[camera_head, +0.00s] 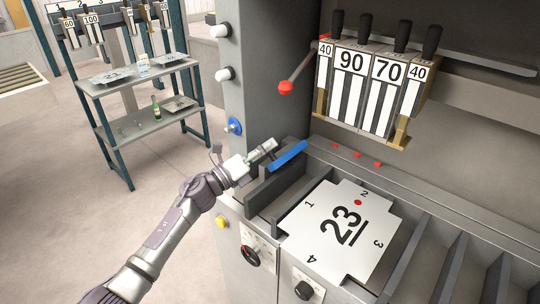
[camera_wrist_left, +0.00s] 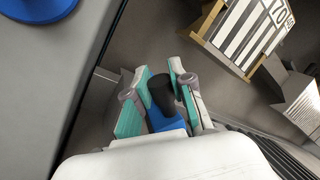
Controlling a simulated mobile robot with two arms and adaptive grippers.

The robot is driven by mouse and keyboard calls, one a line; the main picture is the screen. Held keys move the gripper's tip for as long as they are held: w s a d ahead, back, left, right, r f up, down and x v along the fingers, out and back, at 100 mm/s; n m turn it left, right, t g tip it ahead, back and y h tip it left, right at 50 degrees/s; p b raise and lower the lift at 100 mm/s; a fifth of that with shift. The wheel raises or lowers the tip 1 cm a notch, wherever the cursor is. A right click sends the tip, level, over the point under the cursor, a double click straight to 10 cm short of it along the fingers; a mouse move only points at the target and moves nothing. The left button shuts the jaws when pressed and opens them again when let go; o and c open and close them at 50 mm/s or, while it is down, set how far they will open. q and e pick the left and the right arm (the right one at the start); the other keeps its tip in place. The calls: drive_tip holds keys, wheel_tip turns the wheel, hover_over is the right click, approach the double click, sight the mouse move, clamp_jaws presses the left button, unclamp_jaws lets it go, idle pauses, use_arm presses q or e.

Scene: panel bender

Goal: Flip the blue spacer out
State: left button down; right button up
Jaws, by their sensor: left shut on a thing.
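The blue spacer (camera_head: 289,156) is a short blue bar at the back left corner of the machine bed in the head view, lying at a slant. My left gripper (camera_head: 268,149) reaches it from the left, at the bar's left end. In the left wrist view the teal fingers of my left gripper (camera_wrist_left: 160,76) are closed around a black knob with a blue part of the spacer (camera_wrist_left: 166,123) below it. The spacer's far end is hidden in that view. My right gripper is not in view.
A white sheet marked 23 (camera_head: 345,228) lies on the machine bed. Tools marked 90 (camera_head: 350,85) and 70 (camera_head: 384,96) hang above, with a red-knobbed lever (camera_head: 297,74) beside them. A blue knob (camera_head: 234,126) is on the grey column. A shelf (camera_head: 135,74) stands back left.

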use_arm(q)
drive_tip(key=shift+w+a+f+n+t+y+b, duration=0.15)
drive_tip(key=shift+w+a+f+n+t+y, duration=0.3)
drive_tip(key=shift+n, duration=1.8)
drive_tip(key=shift+w+a+f+n+t+y+b, duration=0.15)
drive_tip(key=shift+a+f+n+t+y, duration=0.5)
drive_tip(key=shift+n, duration=1.55)
drive_tip(key=shift+w+a+f+n+t+y+b, duration=0.1)
drive_tip(key=shift+w+a+f+n+t+y, duration=0.2)
drive_tip(key=shift+n+t+y, duration=1.25)
drive_tip(key=shift+d+n+g+h, duration=0.1)
drive_tip(key=shift+n+g+h, duration=0.35)
drive_tip(key=shift+n+h, duration=0.35)
